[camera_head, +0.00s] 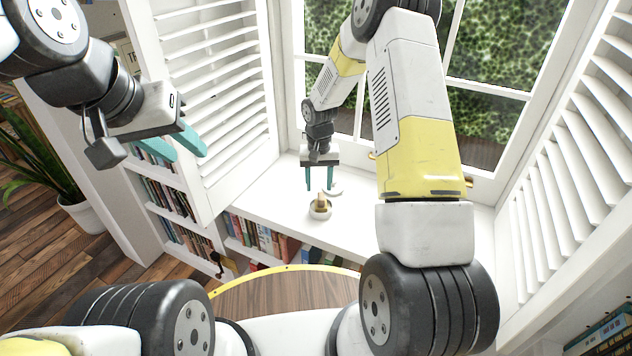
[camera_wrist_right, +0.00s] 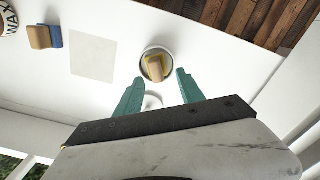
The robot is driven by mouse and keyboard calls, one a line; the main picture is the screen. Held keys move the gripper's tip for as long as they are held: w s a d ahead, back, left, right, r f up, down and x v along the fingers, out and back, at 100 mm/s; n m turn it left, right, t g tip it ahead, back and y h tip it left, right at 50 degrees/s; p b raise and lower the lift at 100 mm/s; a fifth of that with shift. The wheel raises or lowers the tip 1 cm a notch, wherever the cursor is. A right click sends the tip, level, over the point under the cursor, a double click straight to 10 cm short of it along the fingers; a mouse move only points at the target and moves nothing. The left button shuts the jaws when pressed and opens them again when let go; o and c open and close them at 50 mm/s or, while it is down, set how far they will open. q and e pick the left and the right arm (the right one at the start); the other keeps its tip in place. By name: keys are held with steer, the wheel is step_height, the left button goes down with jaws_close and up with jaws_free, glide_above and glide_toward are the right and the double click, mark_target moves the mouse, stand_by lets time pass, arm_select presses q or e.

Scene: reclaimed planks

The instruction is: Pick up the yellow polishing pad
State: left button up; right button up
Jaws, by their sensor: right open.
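A round white dish (camera_wrist_right: 170,54) with a dark rim sits on the white sill, with a yellow piece (camera_wrist_right: 151,62) and a tan block (camera_wrist_right: 156,74) in it. The yellow piece looks like the polishing pad, partly hidden by the block. In the head view the dish (camera_head: 320,213) is small, and its two contents are hard to tell apart. My right gripper (camera_head: 322,187) is open and empty, pointing down just behind the dish; its teal fingers (camera_wrist_right: 155,82) are apart in the wrist view. My left gripper (camera_head: 193,148) is open and empty by the left shutter.
A white round item (camera_wrist_right: 152,102) lies between the right fingertips in the wrist view. A tan block (camera_wrist_right: 39,37) and a blue block (camera_wrist_right: 56,37), a pale sheet (camera_wrist_right: 80,57) and a tin marked WAX (camera_wrist_right: 8,20) lie left. Shutters (camera_head: 215,85) flank the sill; bookshelves (camera_head: 255,235) are below.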

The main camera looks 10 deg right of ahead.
mark_target(321, 196)
steer(key=f, duration=0.6)
steer(key=shift+d, duration=0.35)
jaws_close()
